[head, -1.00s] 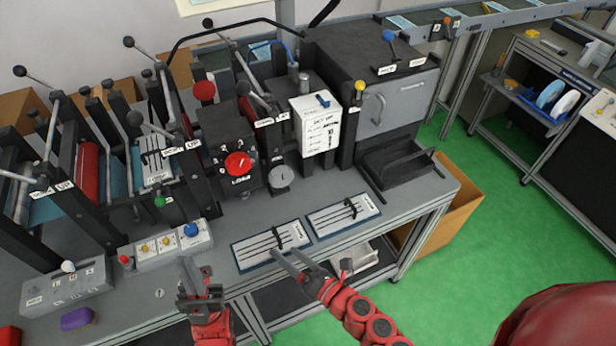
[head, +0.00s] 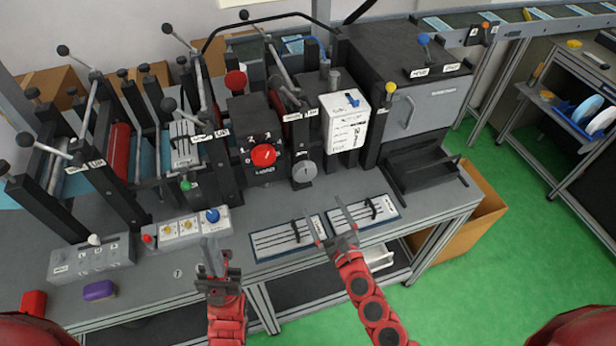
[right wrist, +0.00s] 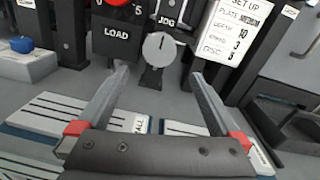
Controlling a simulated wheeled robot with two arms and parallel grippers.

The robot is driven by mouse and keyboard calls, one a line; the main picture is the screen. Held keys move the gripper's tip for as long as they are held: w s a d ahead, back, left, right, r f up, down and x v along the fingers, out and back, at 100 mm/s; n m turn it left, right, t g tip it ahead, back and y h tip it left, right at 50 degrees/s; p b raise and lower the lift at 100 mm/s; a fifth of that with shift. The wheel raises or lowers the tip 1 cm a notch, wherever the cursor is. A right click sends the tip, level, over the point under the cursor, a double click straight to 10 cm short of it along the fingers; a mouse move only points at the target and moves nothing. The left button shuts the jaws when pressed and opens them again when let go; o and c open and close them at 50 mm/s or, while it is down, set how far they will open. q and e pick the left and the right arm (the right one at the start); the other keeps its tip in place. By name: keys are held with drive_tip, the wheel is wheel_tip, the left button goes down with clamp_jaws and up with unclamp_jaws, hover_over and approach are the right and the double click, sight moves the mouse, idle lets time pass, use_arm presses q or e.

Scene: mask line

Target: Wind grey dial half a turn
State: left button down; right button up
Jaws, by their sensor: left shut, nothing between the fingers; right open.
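The grey dial (head: 304,171) is a round grey disc on a short dark stand on the bench, to the right of the red dial. In the right wrist view the grey dial (right wrist: 159,48) shows a dark pointer mark near its top, and it lies ahead, between the spread fingers but beyond their tips. My right gripper (head: 326,222) is open and empty over the two slotted plates, in front of the dial and apart from it. My left gripper (head: 212,258) is shut and empty near the bench's front edge, left of the plates.
A red dial (head: 263,155) on the LOAD block stands left of the grey dial. A white SET UP card (head: 345,125) stands to its right. Two slotted plates (head: 283,240) lie in front. A button box (head: 180,229) sits to the left.

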sight(306, 176)
drive_tip(key=b+x, duration=0.1)
drive_tip(key=x, duration=1)
drive_tip(key=shift+w+a+b, duration=0.15)
drive_tip(key=shift+w+b, duration=0.2)
drive_tip(key=c, duration=1.2)
